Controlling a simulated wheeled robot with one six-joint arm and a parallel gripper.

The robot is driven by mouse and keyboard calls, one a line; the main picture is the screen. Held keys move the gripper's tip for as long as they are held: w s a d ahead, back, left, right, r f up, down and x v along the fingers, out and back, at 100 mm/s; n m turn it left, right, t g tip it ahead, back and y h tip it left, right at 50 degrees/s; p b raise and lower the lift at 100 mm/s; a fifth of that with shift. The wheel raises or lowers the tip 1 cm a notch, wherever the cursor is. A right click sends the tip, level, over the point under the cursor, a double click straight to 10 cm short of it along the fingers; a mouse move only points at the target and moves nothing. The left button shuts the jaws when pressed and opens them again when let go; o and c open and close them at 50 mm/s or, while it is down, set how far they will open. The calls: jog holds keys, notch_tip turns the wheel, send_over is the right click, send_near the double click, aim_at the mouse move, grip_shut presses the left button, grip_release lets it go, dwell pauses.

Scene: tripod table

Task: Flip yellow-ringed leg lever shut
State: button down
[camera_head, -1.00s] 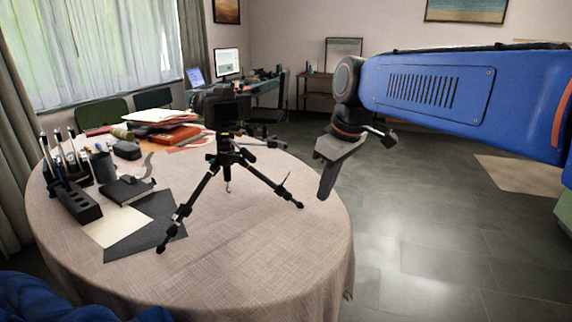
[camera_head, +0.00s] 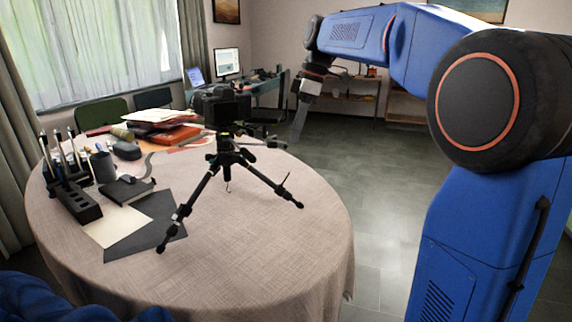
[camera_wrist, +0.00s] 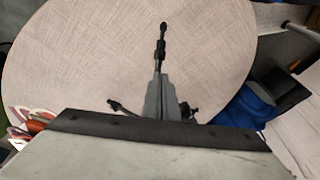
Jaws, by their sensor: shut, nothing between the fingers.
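The black tripod (camera_head: 228,160) stands on the round table with its legs spread and a camera (camera_head: 221,106) on top. Its front left leg (camera_head: 192,203) and right leg (camera_head: 272,184) show small clamps, but I cannot make out a yellow ring or whether its lever is open. My gripper (camera_head: 297,138) is shut and empty, pointing down at the far right side of the tripod, apart from it. In the wrist view the grey fingers (camera_wrist: 161,92) lie in front of part of the tripod; a dark leg (camera_wrist: 162,42) extends beyond them.
The clothed table (camera_head: 270,250) is bare at its front. A pen organiser (camera_head: 75,198), a dark notebook (camera_head: 126,190), papers and folders (camera_head: 165,128) crowd its left and back. A desk (camera_head: 262,88) stands behind; open floor lies right.

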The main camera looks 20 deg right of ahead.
jog(key=shift+w, duration=0.1)
dwell(0.3)
jog(key=x, duration=1)
jog(key=shift+d, duration=0.15)
jog(key=shift+d+y, duration=0.1)
jog(key=shift+y, duration=0.2)
